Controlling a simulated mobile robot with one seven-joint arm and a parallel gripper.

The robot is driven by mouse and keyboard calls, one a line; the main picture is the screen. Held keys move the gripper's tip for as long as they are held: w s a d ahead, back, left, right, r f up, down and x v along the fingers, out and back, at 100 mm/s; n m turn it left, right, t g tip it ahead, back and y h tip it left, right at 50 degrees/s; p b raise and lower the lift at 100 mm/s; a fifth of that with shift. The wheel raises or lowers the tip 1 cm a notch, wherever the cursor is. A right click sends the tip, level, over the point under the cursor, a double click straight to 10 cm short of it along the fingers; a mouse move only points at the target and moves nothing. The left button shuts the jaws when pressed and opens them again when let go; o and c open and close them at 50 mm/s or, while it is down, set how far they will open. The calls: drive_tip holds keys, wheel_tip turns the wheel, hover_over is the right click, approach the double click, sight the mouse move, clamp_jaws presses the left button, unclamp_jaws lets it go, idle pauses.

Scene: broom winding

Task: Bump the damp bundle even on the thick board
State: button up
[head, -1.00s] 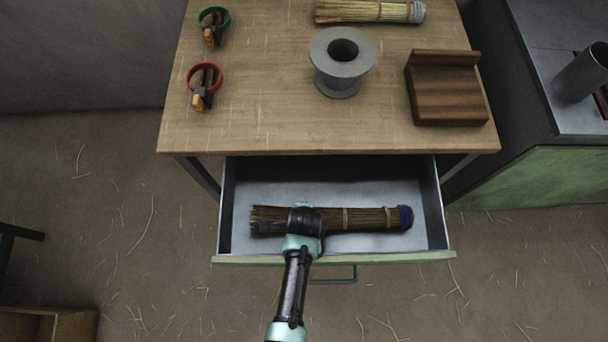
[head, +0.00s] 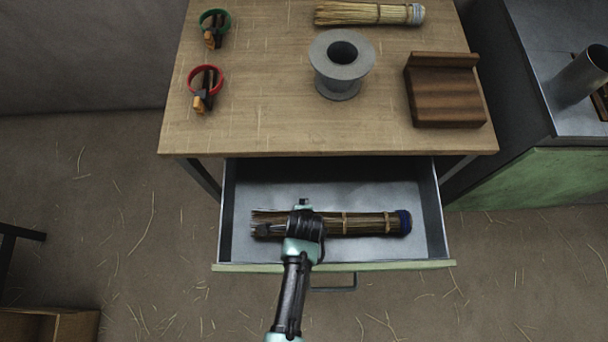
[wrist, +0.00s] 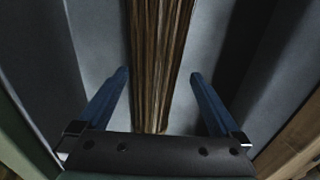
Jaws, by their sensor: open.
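The darker bundle (head: 365,223), brown straw with two pale ties and a blue-bound end at the right, lies lengthwise across the open drawer (head: 335,170). My gripper (head: 285,217) is over the bundle's left part, and its wrist hides some of the straw. In the wrist view the bundle (wrist: 160,60) runs between my two blue fingers (wrist: 159,74), with a gap on each side. My gripper is open and holds nothing. The thick dark wooden board (head: 446,98), with a raised strip along its back, lies at the right of the table top (head: 260,115).
A grey spool (head: 340,85) stands mid-table. A pale bundle (head: 370,13) lies at the back. Two tools with green (head: 213,30) and red (head: 204,90) loops are at the left. A metal cylinder (head: 582,75) stands on the right-hand cabinet. Drawer walls surround my gripper closely.

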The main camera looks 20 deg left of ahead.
drive_tip(key=a+p+v, duration=0.1)
drive_tip(key=p+v, duration=0.1)
drive_tip(key=v, duration=0.8)
drive_tip(key=shift+d+r, duration=0.2)
drive_tip(key=shift+d, duration=0.2)
drive_tip(key=shift+w, duration=0.1)
